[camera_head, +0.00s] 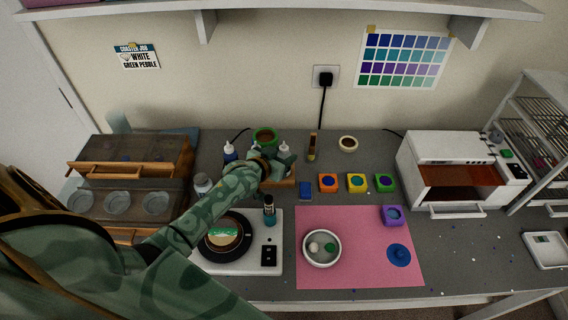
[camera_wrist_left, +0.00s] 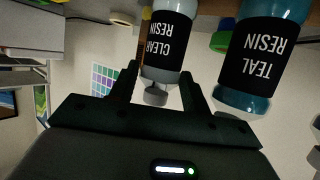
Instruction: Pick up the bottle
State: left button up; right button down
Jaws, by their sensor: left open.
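A bottle labelled CLEAR RESIN (camera_wrist_left: 168,45) appears upside down in the left wrist view, its grey cap between my left fingers. A TEAL RESIN bottle (camera_wrist_left: 262,50) stands beside it, outside the fingers. My left gripper (camera_wrist_left: 160,85) is open, with a finger on each side of the clear resin bottle's cap; I cannot tell whether they touch it. In the head view my left gripper (camera_head: 278,168) is among the bottles at the back, by a white-tipped bottle (camera_head: 285,150), and partly hides them. My right gripper is not in view.
A white device with a black disc (camera_head: 240,255) lies below my left arm. A pink mat (camera_head: 350,275) holds a round white dish (camera_head: 322,262) and a purple mould (camera_head: 393,215). Several coloured moulds (camera_head: 356,183) stand behind it. A white oven (camera_head: 440,150) is at the right.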

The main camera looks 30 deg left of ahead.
aim_at(283, 146)
pick_arm(q)
jog(key=shift+s+r, duration=0.1)
jog(key=c, duration=0.6)
jog(key=shift+c, duration=0.7)
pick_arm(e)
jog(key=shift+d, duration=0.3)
